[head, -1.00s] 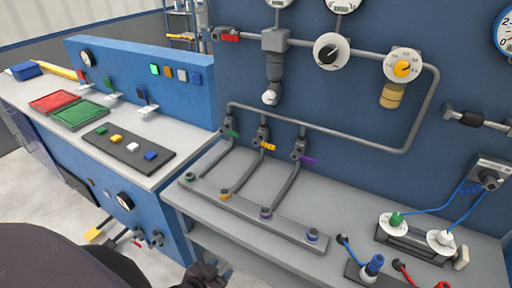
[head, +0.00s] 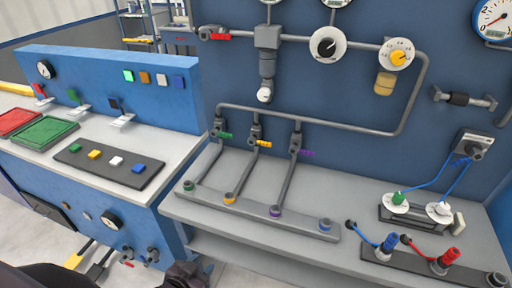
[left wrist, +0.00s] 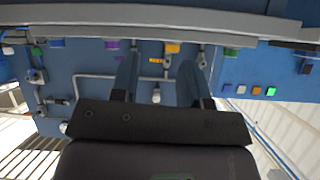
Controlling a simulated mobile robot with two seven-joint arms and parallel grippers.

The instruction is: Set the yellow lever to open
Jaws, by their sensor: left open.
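The yellow lever (head: 263,143) is on the middle valve of the back wall, between a green lever (head: 225,135) and a purple lever (head: 305,153). It points right, across its vertical pipe. My left gripper (head: 185,276) shows only partly at the bottom edge of the head view, low in front of the bench and well apart from the lever. In the left wrist view, which is upside down, my left gripper (left wrist: 157,80) has its two fingers spread with nothing between them. The yellow lever (left wrist: 155,60) shows small beyond them. My right gripper is out of view.
The grey bench (head: 335,255) juts out below the levers, with coloured ports along its front. A blue control console (head: 105,75) stands at left. Cables and plugs, among them a red plug (head: 450,257), occupy the bench's right side.

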